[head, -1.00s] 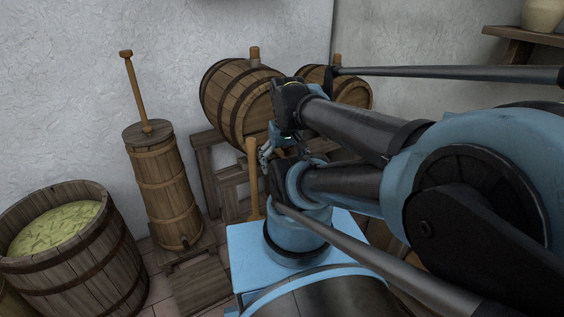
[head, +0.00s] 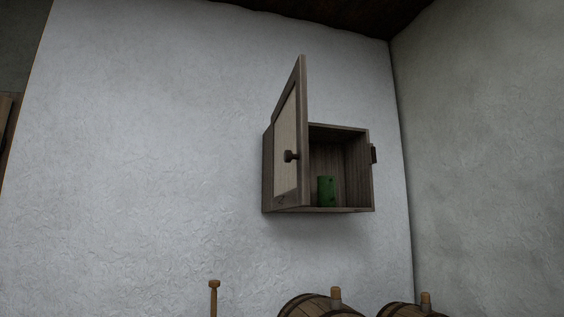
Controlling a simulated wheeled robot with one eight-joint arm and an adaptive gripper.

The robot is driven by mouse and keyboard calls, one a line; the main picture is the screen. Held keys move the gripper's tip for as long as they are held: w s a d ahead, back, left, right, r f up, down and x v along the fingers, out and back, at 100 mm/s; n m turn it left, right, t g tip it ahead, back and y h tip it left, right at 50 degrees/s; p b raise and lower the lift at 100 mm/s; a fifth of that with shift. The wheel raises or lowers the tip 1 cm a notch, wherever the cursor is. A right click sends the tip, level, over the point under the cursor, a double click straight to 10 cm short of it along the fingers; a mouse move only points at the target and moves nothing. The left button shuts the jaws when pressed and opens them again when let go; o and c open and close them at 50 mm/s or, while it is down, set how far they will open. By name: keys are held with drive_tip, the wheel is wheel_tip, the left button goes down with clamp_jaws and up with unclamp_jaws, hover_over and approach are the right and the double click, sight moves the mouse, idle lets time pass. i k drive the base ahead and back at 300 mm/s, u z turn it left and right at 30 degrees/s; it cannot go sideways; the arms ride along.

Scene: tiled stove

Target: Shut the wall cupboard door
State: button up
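The wall cupboard (head: 369,185) hangs on the white wall, right of the middle of the head view. Its door (head: 303,135) stands open, hinged on the left side and swung out toward me. A dark knob (head: 291,156) sits on the door's light panel. A green cylindrical object (head: 326,191) stands inside on the cupboard floor. A small dark wooden piece (head: 373,153) sticks out on the cupboard's right side. My gripper is not in the current view.
Below the cupboard, the tops of two barrels (head: 318,305) (head: 405,310) with wooden plugs show at the bottom edge. A wooden handle (head: 214,297) rises left of them. The room corner is to the right. The wall around the cupboard is bare.

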sight(290, 179)
drive_tip(key=z, duration=0.15)
drive_tip(key=k, duration=1.3)
drive_tip(key=u, duration=1.55)
drive_tip(key=i, duration=1)
